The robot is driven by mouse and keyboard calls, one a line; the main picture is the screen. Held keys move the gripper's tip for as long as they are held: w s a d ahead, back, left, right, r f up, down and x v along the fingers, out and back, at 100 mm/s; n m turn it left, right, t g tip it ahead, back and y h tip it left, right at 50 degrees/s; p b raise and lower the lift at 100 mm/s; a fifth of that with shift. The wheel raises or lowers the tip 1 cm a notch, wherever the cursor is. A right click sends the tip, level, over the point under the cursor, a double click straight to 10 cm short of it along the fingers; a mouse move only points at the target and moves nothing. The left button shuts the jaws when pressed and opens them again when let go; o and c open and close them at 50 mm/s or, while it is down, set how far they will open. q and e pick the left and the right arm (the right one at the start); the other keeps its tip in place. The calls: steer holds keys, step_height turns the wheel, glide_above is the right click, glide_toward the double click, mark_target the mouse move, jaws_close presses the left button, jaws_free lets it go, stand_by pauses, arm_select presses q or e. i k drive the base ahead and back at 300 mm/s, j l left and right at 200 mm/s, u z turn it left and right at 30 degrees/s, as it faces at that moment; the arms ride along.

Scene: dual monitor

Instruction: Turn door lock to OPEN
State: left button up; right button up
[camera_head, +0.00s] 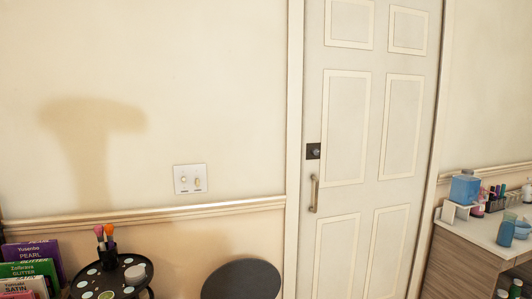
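A white panelled door (368,150) stands right of the middle and looks closed in its frame. A dark square door lock (313,151) sits near its left edge. Its turn position is too small to read, and I see no OPEN mark. A brass-coloured pull handle (314,194) is mounted upright just below the lock. Neither of my grippers is in view.
A white switch plate (190,179) is on the wall left of the door. A dark round seat or stool top (241,280) stands low near the door. A black round tray (108,279) with brushes is lower left. A cabinet (462,263) with bottles stands at right.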

mark_target(314, 151)
steer(key=i+l+u, duration=0.45)
steer(key=l, duration=0.2)
steer(key=i+l+u, duration=0.1)
steer(key=l+u, duration=0.15)
steer(key=i+l+u, duration=0.1)
steer(key=l+u, duration=0.15)
steer(key=l, duration=0.2)
steer(key=i+l+u, duration=0.2)
steer(key=l, duration=0.2)
steer(key=k, duration=0.1)
